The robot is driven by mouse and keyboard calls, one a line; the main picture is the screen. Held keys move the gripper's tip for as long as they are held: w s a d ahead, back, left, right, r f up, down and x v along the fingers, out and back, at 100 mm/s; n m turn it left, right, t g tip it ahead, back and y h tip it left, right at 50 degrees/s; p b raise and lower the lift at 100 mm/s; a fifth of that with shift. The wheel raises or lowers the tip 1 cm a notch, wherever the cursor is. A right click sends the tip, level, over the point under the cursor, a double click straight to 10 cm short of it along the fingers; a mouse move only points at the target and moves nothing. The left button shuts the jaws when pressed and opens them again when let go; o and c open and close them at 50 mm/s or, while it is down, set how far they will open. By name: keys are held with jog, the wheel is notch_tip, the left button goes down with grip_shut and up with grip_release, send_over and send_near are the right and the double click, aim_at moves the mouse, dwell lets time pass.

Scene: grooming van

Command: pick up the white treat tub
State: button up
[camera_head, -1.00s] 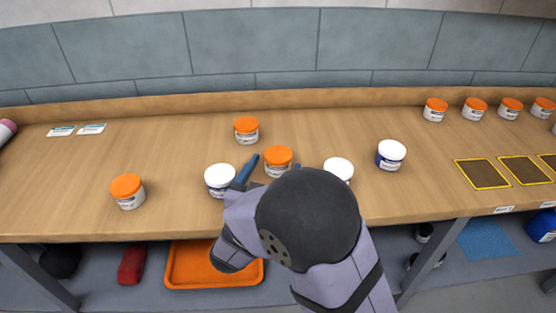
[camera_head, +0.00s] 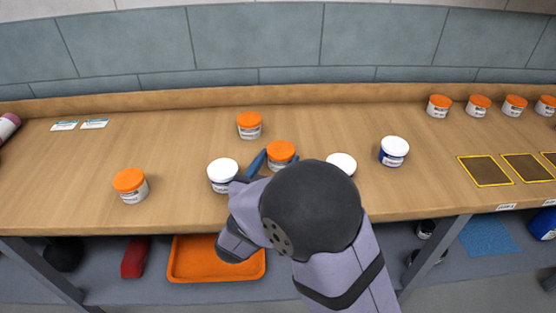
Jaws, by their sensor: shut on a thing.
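My gripper (camera_head: 278,157) is shut on a white tub with an orange lid (camera_head: 281,150) near the middle of the bench. A blue finger shows at its left and a bit of another at its right. The arm hides the tub's lower part, so I cannot tell whether it touches the bench. Other orange-lidded white tubs stand behind it (camera_head: 249,126) and at the left (camera_head: 130,186). White-lidded tubs with blue on their bodies stand left of the gripper (camera_head: 223,176) and at the right (camera_head: 394,152). Another white-lidded tub (camera_head: 341,163) is partly hidden by my arm.
Several orange-lidded tubs, one of them here (camera_head: 438,106), line the back right. Yellow-edged dark mats (camera_head: 486,170) lie before them. Two cards (camera_head: 94,124) lie at the back left. An orange tray (camera_head: 216,277) is below the bench.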

jog(key=shift+r, duration=0.15)
jog(key=f+p+v, duration=0.1)
jog(key=p+v, duration=0.4)
jog(key=v, duration=2.7)
notch_tip(320, 180, up, 10)
jog(key=p, duration=1)
jog(key=shift+p, duration=0.4)
jog(key=shift+f, duration=0.1)
notch_tip(320, 180, down, 10)
jog(key=b, duration=1)
jog(key=shift+f+b, duration=0.2)
jog(key=shift+b, duration=0.15)
jog(key=b+x, duration=0.1)
jog(key=x, duration=0.9)
jog(key=r+b+x, duration=0.1)
jog(key=b+x, duration=0.1)
jog(key=x, duration=0.9)
jog(key=b+x, duration=0.2)
jog(key=x, duration=0.9)
jog(key=shift+r, duration=0.35)
